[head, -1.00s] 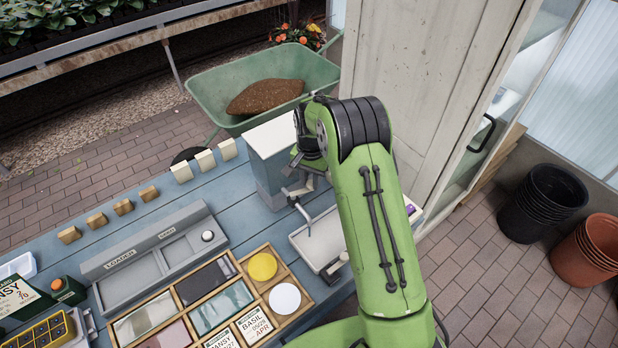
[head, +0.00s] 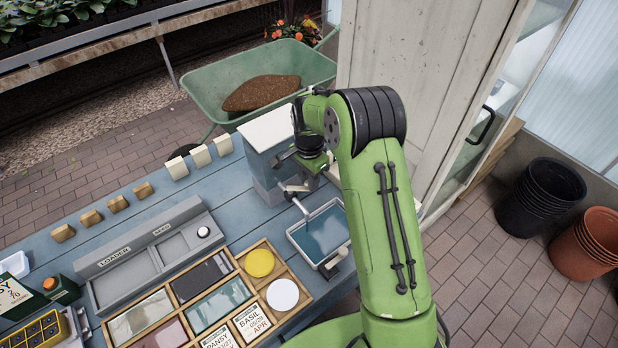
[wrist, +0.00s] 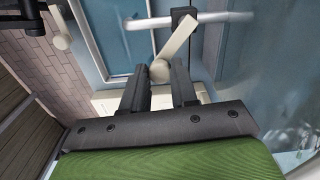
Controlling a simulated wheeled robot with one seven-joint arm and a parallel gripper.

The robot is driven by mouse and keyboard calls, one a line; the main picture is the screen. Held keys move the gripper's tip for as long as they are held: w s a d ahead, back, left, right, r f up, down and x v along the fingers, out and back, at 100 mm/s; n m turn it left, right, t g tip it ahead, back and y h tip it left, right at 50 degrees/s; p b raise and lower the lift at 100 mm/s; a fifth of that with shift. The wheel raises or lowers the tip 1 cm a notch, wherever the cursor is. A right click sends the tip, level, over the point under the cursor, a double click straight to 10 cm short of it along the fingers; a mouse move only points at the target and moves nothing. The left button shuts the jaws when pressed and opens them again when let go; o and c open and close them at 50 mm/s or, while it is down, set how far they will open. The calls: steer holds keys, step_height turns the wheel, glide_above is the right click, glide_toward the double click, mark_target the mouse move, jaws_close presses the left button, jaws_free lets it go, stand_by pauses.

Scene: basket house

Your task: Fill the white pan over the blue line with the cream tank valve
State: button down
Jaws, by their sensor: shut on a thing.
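The white pan (head: 297,246) sits on the blue bench under the tank's grey spout (head: 300,207), with blue-green water across its floor. The tank (head: 266,170) is grey-blue with a white lid. In the wrist view, the cream valve lever (wrist: 177,42) stands at the tips of my gripper (wrist: 160,80), which is shut on it. In the head view my gripper (head: 300,183) is beside the tank, partly hidden by my arm. The pan's white edge also shows in the wrist view (wrist: 148,50). I cannot make out the blue line or the water level against it.
A wooden tray (head: 235,322) with seed packets and yellow and white discs lies left of the pan. A grey loader tray (head: 120,262) and several small blocks are further left. A cabinet (head: 430,90) stands close behind my arm on the right.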

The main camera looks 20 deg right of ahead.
steer(key=c, duration=0.9)
jaws_free()
steer(key=shift+o, duration=0.2)
step_height(320, 180, up, 16)
steer(key=p, duration=0.1)
steer(key=shift+p, duration=0.35)
steer(key=shift+f, duration=0.15)
